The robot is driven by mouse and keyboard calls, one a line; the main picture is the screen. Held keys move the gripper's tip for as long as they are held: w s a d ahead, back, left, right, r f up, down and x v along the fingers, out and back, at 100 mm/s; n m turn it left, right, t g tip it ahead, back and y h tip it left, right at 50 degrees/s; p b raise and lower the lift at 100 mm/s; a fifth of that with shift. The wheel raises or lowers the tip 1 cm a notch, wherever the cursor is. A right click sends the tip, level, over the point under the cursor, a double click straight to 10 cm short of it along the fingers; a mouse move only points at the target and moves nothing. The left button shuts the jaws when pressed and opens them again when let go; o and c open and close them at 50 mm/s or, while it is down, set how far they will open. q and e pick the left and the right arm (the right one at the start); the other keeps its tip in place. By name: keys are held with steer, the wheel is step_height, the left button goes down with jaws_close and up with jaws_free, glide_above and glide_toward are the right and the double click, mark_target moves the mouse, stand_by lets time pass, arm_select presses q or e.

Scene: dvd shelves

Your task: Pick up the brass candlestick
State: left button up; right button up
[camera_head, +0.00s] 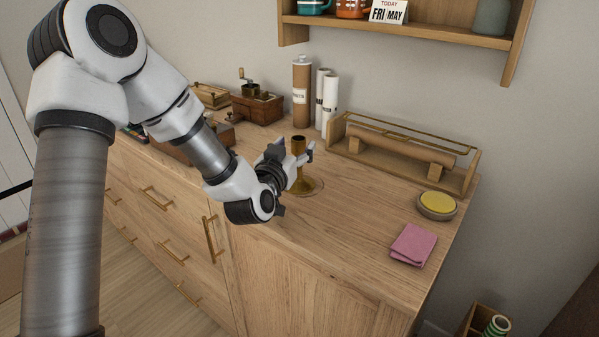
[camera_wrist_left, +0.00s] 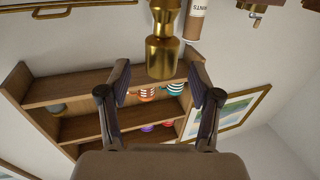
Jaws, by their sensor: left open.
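The brass candlestick (camera_head: 299,146) stands upright on the wooden cabinet top, on a round base. My left gripper (camera_head: 295,153) is at its upper stem and hides part of it. In the left wrist view the candlestick (camera_wrist_left: 163,48) comes in from the top edge, its wide end between the tips of the open gripper (camera_wrist_left: 159,72). A gap shows on both sides of it, and the fingers are not closed on it. My right gripper is in neither view.
A wooden rack with a paper roll (camera_head: 400,146) stands behind, near rolled tubes (camera_head: 302,92) and a coffee grinder (camera_head: 257,105). A yellow-topped round tin (camera_head: 437,204) and a pink cloth (camera_head: 413,245) lie to the right. A wall shelf (camera_head: 440,36) hangs above.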

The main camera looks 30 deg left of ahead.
arm_select(q)
steer(key=x, duration=0.3)
steer(key=shift+w+a+f, duration=0.1)
steer(key=shift+f, duration=0.1)
steer(key=shift+r, duration=0.1)
steer(key=shift+c, duration=1.3)
jaws_close()
